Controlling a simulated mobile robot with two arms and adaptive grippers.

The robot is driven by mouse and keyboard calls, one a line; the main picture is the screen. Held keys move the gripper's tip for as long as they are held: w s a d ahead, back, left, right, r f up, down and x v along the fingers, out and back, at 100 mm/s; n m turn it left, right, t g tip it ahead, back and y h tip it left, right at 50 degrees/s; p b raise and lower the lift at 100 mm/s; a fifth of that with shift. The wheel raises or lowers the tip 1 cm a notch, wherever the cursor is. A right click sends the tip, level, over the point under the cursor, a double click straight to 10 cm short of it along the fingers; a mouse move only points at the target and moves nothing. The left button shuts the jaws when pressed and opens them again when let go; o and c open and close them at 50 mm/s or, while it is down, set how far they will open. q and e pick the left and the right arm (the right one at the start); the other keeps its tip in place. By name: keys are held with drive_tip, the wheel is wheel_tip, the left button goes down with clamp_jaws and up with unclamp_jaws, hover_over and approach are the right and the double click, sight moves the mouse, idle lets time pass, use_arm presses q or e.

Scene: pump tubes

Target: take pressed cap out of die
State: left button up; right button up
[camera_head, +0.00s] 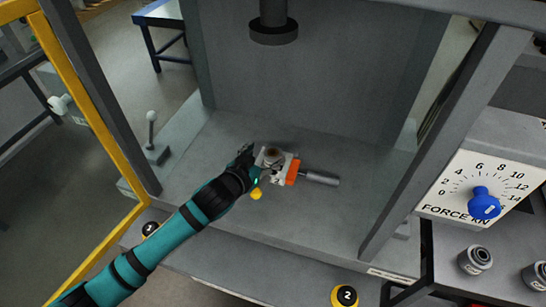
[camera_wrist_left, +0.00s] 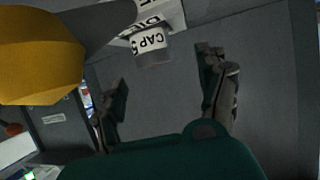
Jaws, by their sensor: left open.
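The die (camera_head: 276,179) sits on the press bed in the head view, a pale block with an orange part and a grey rod sticking out to its right. In the left wrist view the die (camera_wrist_left: 165,12) shows at the top edge, with black lettering. A small grey cylinder labelled CAP (camera_wrist_left: 152,52) stands out from it; the cap's far end is hidden. My left gripper (camera_head: 256,168) is at the left side of the die. In its wrist view the left gripper (camera_wrist_left: 162,85) is open, its fingers apart and empty, with the cap beyond the gap. My right gripper is out of view.
The press ram (camera_head: 273,30) hangs above the bed. Grey uprights and a yellow frame post (camera_head: 88,95) flank the bed. A yellow knob (camera_head: 256,194) is beside the die. A force dial (camera_head: 484,203) is at the right.

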sight(273, 152)
use_arm(q)
drive_tip(key=p+x, duration=0.1)
drive_tip(key=x, duration=0.4)
drive_tip(key=shift+s+d+f, duration=0.1)
drive_tip(key=shift+d+f, duration=0.05)
drive_tip(key=shift+d, duration=0.05)
drive_tip(key=c, duration=1.3)
drive_tip(key=shift+c, duration=1)
